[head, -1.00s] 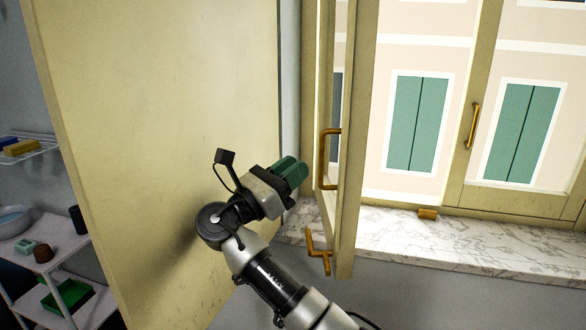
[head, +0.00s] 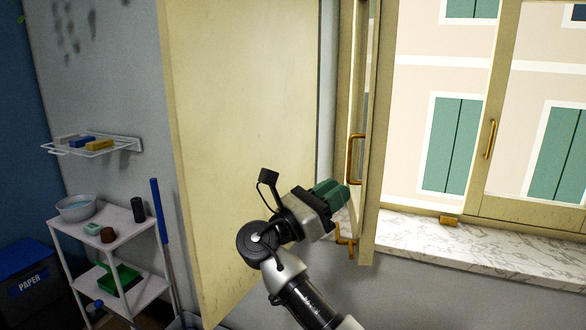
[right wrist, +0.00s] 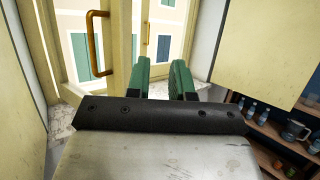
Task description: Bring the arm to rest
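My right gripper (head: 332,192) is in the middle of the head view, in front of the window corner. Its green fingers also show in the right wrist view (right wrist: 160,80), with a gap between them and nothing held. The fingertips are close to the edge of the open window sash (head: 372,150), near its brass handle (head: 354,158); I cannot tell whether they touch it. In the right wrist view the handle (right wrist: 95,42) stands to the left of the fingers, apart from them. My left gripper is not in view.
A pale yellow cabinet door or panel (head: 245,130) stands left of my arm. A marble sill (head: 450,245) runs under the window. At the left are a white shelf cart (head: 125,230), a wire rack (head: 90,147) and a blue paper bin (head: 28,285). Bottles (right wrist: 262,108) stand on shelves at the right wrist view's right.

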